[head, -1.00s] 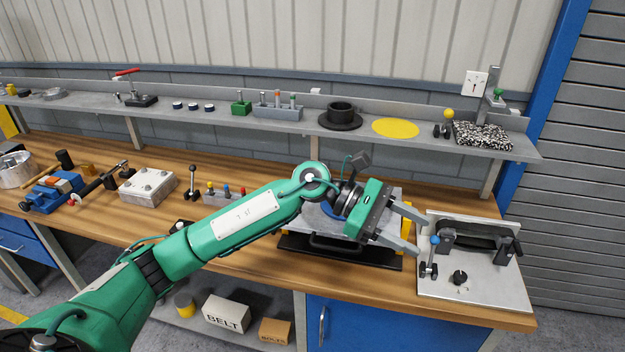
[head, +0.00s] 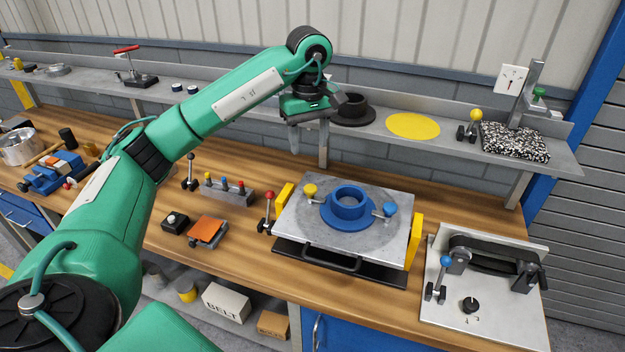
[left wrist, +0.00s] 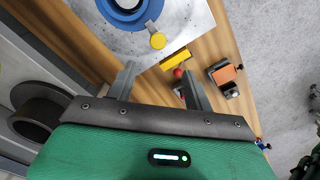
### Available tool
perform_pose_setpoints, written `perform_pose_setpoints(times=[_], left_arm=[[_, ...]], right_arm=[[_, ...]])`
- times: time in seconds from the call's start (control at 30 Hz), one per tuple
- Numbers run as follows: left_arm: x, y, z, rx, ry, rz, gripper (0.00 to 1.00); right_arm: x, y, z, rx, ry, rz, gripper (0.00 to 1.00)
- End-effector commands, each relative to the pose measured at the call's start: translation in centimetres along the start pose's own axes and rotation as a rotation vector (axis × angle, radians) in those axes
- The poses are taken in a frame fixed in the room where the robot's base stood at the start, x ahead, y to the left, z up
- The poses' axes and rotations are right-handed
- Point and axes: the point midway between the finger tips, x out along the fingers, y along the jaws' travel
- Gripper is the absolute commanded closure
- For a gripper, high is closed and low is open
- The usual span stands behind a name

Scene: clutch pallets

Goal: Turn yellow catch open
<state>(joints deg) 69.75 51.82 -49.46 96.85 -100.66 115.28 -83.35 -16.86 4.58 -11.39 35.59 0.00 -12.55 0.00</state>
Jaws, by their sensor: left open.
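The yellow catch (head: 310,190) is a small round-knobbed lever at the left of a blue flanged ring (head: 347,206) on a grey metal plate (head: 300,232). A similar blue-knobbed catch (head: 388,210) is on the ring's right. My left gripper (head: 309,145) is open and empty, fingers pointing down, above and behind the plate. In the left wrist view the yellow catch (left wrist: 158,41) shows beyond and between my left fingertips (left wrist: 159,70), apart from them. My right gripper is not in view.
Yellow blocks (head: 415,242) flank the plate. A red-knobbed lever (head: 268,212) stands at its left. A panel with a blue-knobbed lever (head: 488,308) lies at the right. A shelf (head: 440,138) with a black flanged part and yellow disc runs behind.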

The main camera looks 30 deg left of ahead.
Motion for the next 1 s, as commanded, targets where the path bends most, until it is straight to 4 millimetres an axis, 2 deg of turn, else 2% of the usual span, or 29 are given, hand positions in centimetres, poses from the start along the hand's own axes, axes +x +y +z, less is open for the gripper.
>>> perform_pose_setpoints(times=[0.03, 0.1, 0.17, 0.27, 0.43, 0.53, 0.8, 1.0], left_arm=[[0.7, 0.0, 0.1, 0.001, -0.004, -0.002, 0.48], [1.5, 0.0, 0.1, 0.000, -0.004, -0.002, 0.48], [2.2, 0.0, 0.1, -0.001, -0.005, -0.004, 0.48], [3.9, -0.1, 0.1, -0.001, -0.004, -0.004, 0.48], [7.0, -0.1, 0.1, 0.000, -0.005, -0.004, 0.48], [8.7, -0.1, 0.1, -0.001, -0.006, -0.004, 0.48], [11.9, 0.0, 0.1, 0.000, -0.004, 0.000, 0.48], [12.6, 0.0, 0.1, 0.000, -0.003, 0.001, 0.48]], right_arm=[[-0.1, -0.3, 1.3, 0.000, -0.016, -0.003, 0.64], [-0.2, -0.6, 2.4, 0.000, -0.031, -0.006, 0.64], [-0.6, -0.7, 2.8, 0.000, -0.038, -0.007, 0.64], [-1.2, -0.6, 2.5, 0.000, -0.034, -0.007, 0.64], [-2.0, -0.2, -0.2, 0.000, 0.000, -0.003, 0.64], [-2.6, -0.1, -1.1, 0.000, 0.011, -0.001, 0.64], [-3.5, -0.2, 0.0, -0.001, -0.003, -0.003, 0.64], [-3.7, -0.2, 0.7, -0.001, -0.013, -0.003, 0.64]])
